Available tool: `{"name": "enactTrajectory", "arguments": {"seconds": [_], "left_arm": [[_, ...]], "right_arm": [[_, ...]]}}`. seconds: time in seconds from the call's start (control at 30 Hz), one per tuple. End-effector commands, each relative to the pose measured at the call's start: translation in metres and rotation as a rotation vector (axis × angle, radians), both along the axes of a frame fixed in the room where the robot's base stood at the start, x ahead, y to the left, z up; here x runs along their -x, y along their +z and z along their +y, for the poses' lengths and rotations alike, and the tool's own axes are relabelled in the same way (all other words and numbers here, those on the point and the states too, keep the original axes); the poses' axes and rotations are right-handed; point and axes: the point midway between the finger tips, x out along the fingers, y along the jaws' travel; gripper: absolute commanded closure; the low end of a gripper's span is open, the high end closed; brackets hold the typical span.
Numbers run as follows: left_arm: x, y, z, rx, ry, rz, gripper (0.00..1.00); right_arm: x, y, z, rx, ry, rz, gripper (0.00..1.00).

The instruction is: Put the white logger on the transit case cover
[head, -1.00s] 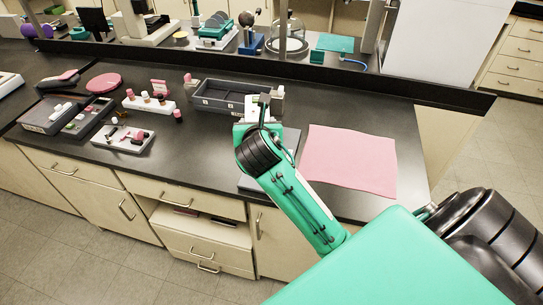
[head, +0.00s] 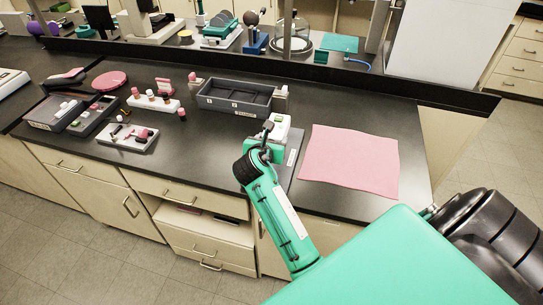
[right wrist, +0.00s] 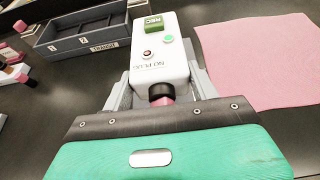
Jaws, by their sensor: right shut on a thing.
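The white logger (head: 278,127) is a small upright-looking white box with a green display, a green button and a dark button; it shows large in the right wrist view (right wrist: 160,60). My right gripper (head: 268,139) is shut on its near end; its grey fingers also show in the right wrist view (right wrist: 162,88). A flat dark grey panel (head: 287,171) with a white label, apparently the transit case cover, lies on the bench at and below the gripper, partly hidden by the arm. I cannot tell whether the logger touches it. My left gripper is out of view.
The grey transit tray (head: 235,106) with compartments stands behind the logger. A pink cloth (head: 350,160) lies right of the panel. White racks with small bottles (head: 128,137) and grey boxes (head: 54,113) are at left. A raised ledge runs along the back.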

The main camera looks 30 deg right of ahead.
Motion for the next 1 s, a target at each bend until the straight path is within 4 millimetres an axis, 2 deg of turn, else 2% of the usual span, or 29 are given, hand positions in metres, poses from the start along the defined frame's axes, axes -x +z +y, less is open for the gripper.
{"name": "enactTrajectory", "arguments": {"seconds": [0.1,0.27,0.53,0.97,1.0], "left_arm": [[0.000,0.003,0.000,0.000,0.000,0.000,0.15],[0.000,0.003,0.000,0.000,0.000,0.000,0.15],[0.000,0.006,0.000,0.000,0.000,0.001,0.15],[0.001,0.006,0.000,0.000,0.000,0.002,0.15],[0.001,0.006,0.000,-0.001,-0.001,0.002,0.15]], "right_arm": [[0.000,-0.021,0.000,0.000,0.002,0.002,0.67],[0.000,-0.035,0.000,0.000,0.000,-0.001,0.67],[0.000,-0.072,0.000,0.001,0.000,0.001,0.67],[0.000,-0.079,0.000,0.000,0.002,-0.001,0.67],[0.000,-0.080,0.000,0.000,0.001,0.000,0.34]]}}
